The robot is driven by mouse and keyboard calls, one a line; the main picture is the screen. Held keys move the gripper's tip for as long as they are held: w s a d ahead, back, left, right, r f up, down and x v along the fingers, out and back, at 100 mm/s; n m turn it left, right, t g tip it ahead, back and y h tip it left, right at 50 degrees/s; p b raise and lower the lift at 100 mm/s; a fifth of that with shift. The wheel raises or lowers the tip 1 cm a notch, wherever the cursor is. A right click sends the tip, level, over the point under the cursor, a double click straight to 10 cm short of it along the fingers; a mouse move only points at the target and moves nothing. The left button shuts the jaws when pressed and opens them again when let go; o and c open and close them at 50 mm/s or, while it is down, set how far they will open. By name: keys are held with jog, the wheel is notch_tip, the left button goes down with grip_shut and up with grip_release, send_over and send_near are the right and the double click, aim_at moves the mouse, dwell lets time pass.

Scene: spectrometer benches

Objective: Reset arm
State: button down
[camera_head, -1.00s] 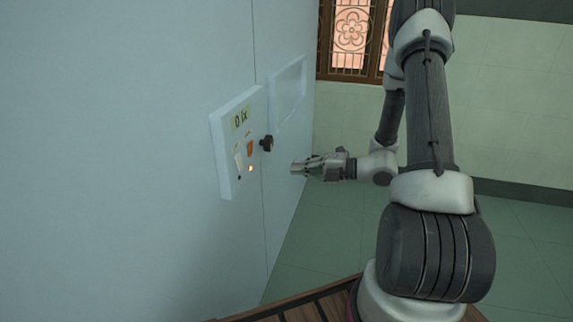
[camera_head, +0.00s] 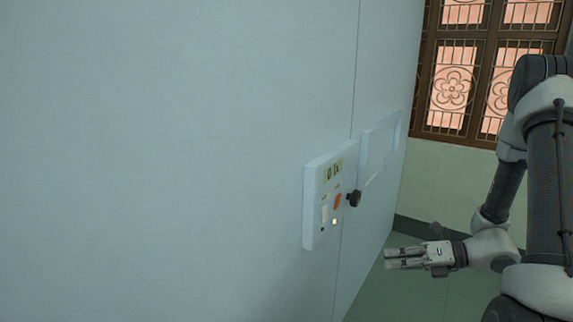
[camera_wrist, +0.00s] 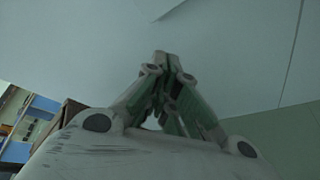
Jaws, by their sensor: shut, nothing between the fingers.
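My gripper (camera_head: 392,257) is at the lower right of the head view, pointing left toward the pale cabinet wall. Its fingers are shut with nothing between them. In the wrist view the closed fingertips (camera_wrist: 161,58) meet in the middle, in front of a pale surface. My gripper is apart from the control panel (camera_head: 313,222), which lies to its left and a little higher on the wall. My arm rises along the right side of the head view.
The panel has a small display (camera_head: 334,170), an orange switch (camera_head: 337,201), a white switch (camera_head: 324,214) and a lit lamp (camera_head: 334,221). A black knob (camera_head: 353,198) sticks out beside it. A framed recess (camera_head: 381,148) and a latticed window (camera_head: 455,85) are behind. Green floor (camera_head: 375,300) is open below.

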jog(key=s+d+r+n+g+h, duration=0.35)
jog(key=s+n, duration=0.35)
jog(key=n, duration=0.4)
jog(key=s+d+r+n+g+h, duration=0.2)
jog(key=s+r+n+g+h, duration=0.2)
jog(key=s+n, duration=0.55)
notch_tip(320, 180, up, 16)
jog(key=s+d+n+t+h, duration=0.1)
jog(key=n+t+h, duration=0.5)
jog(key=n, duration=0.6)
jog(key=shift+s+d+r+t, duration=0.15)
jog(key=shift+d+r+t, duration=0.1)
jog(key=shift+d+t, duration=0.3)
